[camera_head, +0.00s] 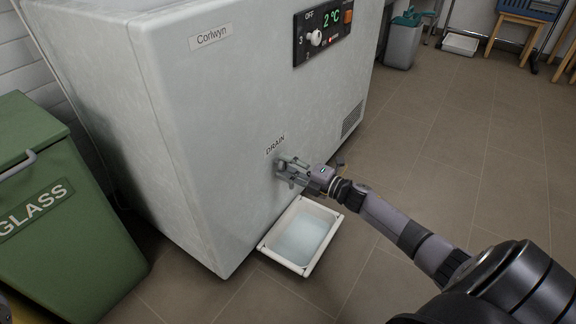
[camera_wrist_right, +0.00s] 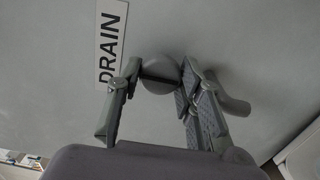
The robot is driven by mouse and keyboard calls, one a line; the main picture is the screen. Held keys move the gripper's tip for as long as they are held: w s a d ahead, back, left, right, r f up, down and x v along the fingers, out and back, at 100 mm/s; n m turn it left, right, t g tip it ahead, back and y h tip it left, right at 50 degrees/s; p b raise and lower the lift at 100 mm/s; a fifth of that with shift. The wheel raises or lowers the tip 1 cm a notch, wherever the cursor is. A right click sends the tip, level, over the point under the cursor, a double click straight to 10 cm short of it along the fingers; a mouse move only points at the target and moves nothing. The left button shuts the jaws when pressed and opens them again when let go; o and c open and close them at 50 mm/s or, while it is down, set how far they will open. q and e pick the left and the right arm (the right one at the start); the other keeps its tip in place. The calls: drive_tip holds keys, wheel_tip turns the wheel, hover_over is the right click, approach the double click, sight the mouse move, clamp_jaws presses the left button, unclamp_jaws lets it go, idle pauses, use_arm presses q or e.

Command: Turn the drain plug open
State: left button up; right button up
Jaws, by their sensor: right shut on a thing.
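The drain plug (camera_wrist_right: 160,72) is a round grey knob on the pale front of the Corlwyn appliance (camera_head: 205,130), beside the DRAIN label (camera_head: 275,145). My right gripper (camera_head: 285,168) is at it, low on the front. In the right wrist view, the fingers of the right gripper (camera_wrist_right: 161,78) are closed on both sides of the plug. A grey curved spout (camera_wrist_right: 235,102) shows just right of the fingers there. In the head view the gripper mostly hides the plug. My left gripper is not in view.
A white tray (camera_head: 281,263) holding pale bluish liquid lies on the floor below the drain. A green GLASS bin (camera_head: 75,235) stands at the left. A control panel (camera_head: 322,32) reads 2 °C. A grey bin (camera_head: 402,45) and stools stand behind. The tiled floor at the right is clear.

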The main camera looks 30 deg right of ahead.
drive_tip(key=shift+s+a+f, duration=0.1)
drive_tip(key=o, duration=1.2)
drive_tip(key=shift+c, duration=0.2)
drive_tip(key=v, duration=1.2)
